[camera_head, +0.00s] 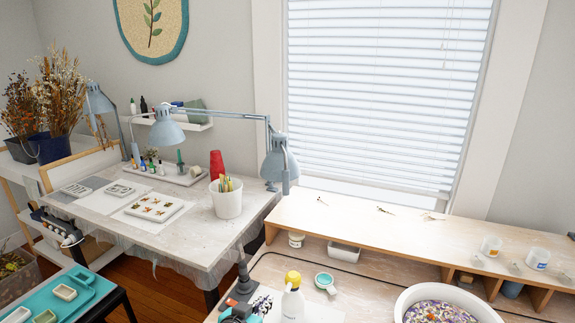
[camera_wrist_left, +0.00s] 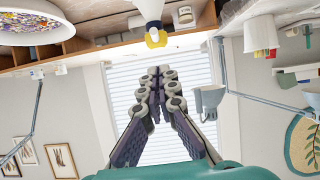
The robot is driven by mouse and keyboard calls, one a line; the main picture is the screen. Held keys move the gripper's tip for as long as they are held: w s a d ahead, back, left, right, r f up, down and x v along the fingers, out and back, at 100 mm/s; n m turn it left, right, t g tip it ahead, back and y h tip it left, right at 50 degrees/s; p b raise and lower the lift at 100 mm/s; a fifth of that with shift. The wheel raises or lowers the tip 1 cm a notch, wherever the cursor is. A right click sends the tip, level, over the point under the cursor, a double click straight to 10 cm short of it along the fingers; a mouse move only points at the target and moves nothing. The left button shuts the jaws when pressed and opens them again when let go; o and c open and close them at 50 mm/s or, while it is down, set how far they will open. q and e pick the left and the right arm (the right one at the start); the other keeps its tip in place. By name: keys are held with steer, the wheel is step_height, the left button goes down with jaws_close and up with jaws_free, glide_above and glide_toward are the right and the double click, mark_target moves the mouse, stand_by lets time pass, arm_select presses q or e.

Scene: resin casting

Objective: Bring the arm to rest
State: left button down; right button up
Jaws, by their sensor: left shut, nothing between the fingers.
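My left gripper (camera_head: 263,302) shows at the bottom edge of the head view, just left of the white bottle with the yellow top (camera_head: 292,297). Most of its arm is cut off by the frame. In the left wrist view the two fingers (camera_wrist_left: 156,74) meet at their tips, with nothing between them. That view is upside down, and the yellow-topped bottle (camera_wrist_left: 155,36) shows beyond the fingertips, apart from them. My right gripper is in neither view.
A dark grey upright object (camera_head: 243,272) stands beside the gripper. A white bowl of purple and white petals (camera_head: 448,303) is at the right, and a raised wooden shelf (camera_head: 350,222) runs behind. Another table (camera_head: 190,232) holds lamps, molds and a white cup (camera_head: 227,203).

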arm_select(q)
steer(key=s+a+f+n+g+y, duration=0.2)
steer(key=s+a, duration=0.4)
steer(key=s, duration=0.3)
steer(key=s+a+f+n+g+y, duration=0.2)
steer(key=s+a, duration=0.4)
steer(key=s, duration=0.3)
steer(key=shift+g+y, duration=0.4)
steer(key=shift+g, duration=0.1)
